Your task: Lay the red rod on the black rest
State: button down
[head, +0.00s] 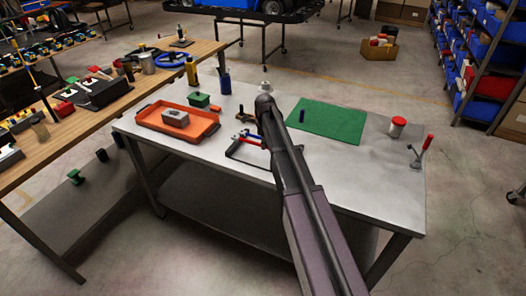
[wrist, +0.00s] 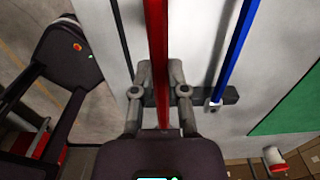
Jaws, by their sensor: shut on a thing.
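My gripper (wrist: 160,92) is shut on the red rod (wrist: 157,40), which runs up the wrist view between the two fingers. The black rest (wrist: 228,95) is a dark bar crossing behind the fingers, partly hidden by them and the rod. A blue rod (wrist: 233,58) lies to the right of the red rod, its near end at the bar. I cannot tell whether the red rod touches the rest. In the head view, the black rest (head: 232,150) is on the grey table left of my arm, and the arm hides my fingers.
The grey table (head: 360,180) holds an orange tray (head: 208,138) with a grey block at left. A green mat (head: 335,118) lies right of my arm. A red-lidded jar (head: 397,127) and a red-handled clamp (head: 423,152) stand farther right. A wooden bench (head: 60,150) stands left.

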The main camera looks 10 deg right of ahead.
jog(key=shift+a, duration=0.2)
jog(key=shift+w+a+f, duration=0.1)
jog(key=shift+w+a, duration=0.15)
jog(key=shift+a, duration=0.3)
notch_tip(320, 180, down, 4)
jog(key=b, duration=0.3)
jog(key=shift+r+b, duration=0.25)
jog(key=shift+b, duration=0.1)
jog(key=shift+f, duration=0.15)
jog(key=c, duration=0.6)
grip_release()
jog(key=shift+c, duration=0.2)
jog(key=shift+r, duration=0.2)
notch_tip(320, 180, up, 12)
jog(key=p, duration=1.2)
